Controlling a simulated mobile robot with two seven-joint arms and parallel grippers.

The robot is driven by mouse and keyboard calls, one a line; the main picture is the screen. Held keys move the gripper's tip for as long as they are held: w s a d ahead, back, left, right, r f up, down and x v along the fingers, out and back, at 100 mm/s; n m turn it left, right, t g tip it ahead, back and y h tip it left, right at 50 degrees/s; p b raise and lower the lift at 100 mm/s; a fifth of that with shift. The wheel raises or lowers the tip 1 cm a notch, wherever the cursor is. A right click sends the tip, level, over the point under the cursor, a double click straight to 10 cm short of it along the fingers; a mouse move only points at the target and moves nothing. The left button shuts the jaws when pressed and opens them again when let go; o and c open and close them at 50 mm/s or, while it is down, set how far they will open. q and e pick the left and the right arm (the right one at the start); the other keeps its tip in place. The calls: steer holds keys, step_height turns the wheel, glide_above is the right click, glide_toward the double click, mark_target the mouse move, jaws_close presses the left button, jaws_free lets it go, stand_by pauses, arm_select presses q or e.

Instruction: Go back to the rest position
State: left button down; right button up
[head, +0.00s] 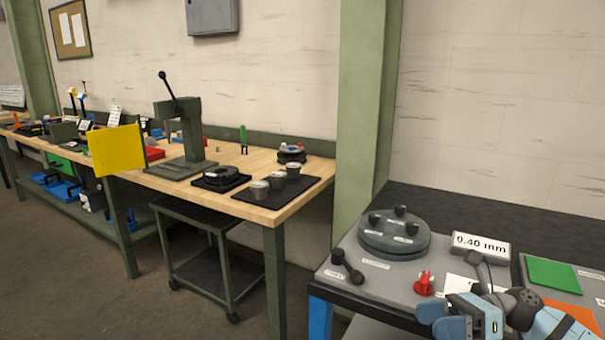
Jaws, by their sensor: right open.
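My right gripper (441,319) is at the bottom right, over the front part of the grey-topped bench (335,273). Its blue fingers are apart and I see nothing held between them. A red piece (424,284) stands just behind the fingers. A dark-handled tool or lever (477,266) is close behind the gripper; I cannot tell whether they touch. My left gripper is not in view.
The grey bench bears a round grey disc fixture (393,238), a black-knobbed lever (346,265), a "0.40 mm" block (481,245) and a green pad (552,274). A green pillar (361,120) stands behind. A wooden workbench (262,161) with a press (189,135) is at left.

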steer(key=s+a+f+m+t+y, duration=0.25)
steer(key=a+m+t, duration=0.35)
steer(key=m, duration=0.5)
steer(key=s+f+m+t+h, duration=0.2)
steer(key=s+f+m+h, duration=0.4)
steer(key=m, duration=0.6)
steer(key=s+a+f+m+t+h, duration=0.15)
steer(key=s+f+m+h, duration=0.3)
steer(key=f+m, duration=0.6)
steer(key=s+d+f+m+t+h, duration=0.15)
steer(key=s+f+m+h, duration=0.4)
steer(key=m, duration=0.75)
arm_select(q)
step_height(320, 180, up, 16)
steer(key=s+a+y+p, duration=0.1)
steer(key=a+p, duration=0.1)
steer(key=p, duration=2.4)
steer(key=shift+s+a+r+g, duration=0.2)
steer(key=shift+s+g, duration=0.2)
arm_select(e)
step_height(320, 180, up, 17)
steer(key=d, duration=0.1)
steer(key=shift+s+h, duration=0.15)
steer(key=shift+h, duration=0.3)
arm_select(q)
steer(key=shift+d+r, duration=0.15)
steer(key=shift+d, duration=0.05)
arm_select(e)
steer(key=shift+d+r, duration=0.15)
